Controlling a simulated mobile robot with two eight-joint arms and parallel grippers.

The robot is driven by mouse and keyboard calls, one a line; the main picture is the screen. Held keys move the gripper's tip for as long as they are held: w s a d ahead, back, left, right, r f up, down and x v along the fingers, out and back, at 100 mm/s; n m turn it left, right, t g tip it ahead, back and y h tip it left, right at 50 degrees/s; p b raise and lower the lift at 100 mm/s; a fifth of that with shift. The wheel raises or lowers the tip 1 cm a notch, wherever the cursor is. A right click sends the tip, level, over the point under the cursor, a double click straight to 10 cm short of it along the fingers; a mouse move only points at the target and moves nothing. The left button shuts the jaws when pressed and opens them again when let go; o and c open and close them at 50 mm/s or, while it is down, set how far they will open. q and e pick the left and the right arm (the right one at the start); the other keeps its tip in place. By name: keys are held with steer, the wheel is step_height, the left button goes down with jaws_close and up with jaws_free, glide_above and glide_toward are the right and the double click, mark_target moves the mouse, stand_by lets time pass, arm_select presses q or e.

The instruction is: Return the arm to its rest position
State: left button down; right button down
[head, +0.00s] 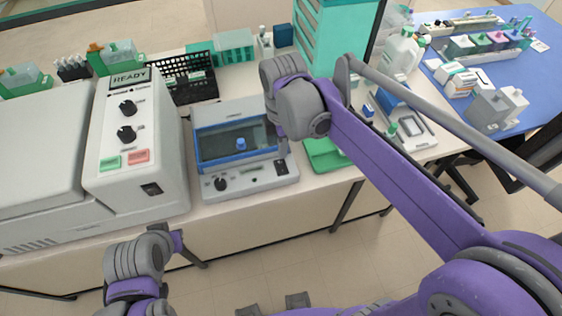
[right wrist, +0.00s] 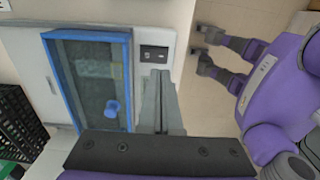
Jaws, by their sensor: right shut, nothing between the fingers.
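My right arm (head: 390,165) reaches in from the lower right over the bench. My right gripper (head: 283,148) points down over the right end of a grey device with a blue-framed window (head: 237,144). In the head view the gripper is small and partly hidden by my wrist. In the right wrist view the right gripper (right wrist: 161,98) has its fingers together with nothing between them. Beyond the fingertips is the device's black switch (right wrist: 154,53); I cannot tell the exact gap.
A white machine reading READY (head: 140,140) stands left of the blue-framed device. A black rack (head: 188,78) is behind, and a teal drawer tower (head: 335,35) rises close beside my right arm. Open floor (head: 330,270) lies in front of the bench.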

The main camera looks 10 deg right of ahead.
steer(key=shift+s, duration=0.1)
stand_by(0.3)
steer(key=s+d+f+m+t, duration=0.3)
steer(key=s+m, duration=0.3)
steer(key=m, duration=0.3)
steer(key=s+d+f+m+t, duration=0.2)
steer(key=s+m, duration=0.4)
steer(key=m, duration=0.3)
step_height(320, 180, down, 2)
steer(key=shift+s+d+t, duration=0.4)
steer(key=shift+d, duration=0.45)
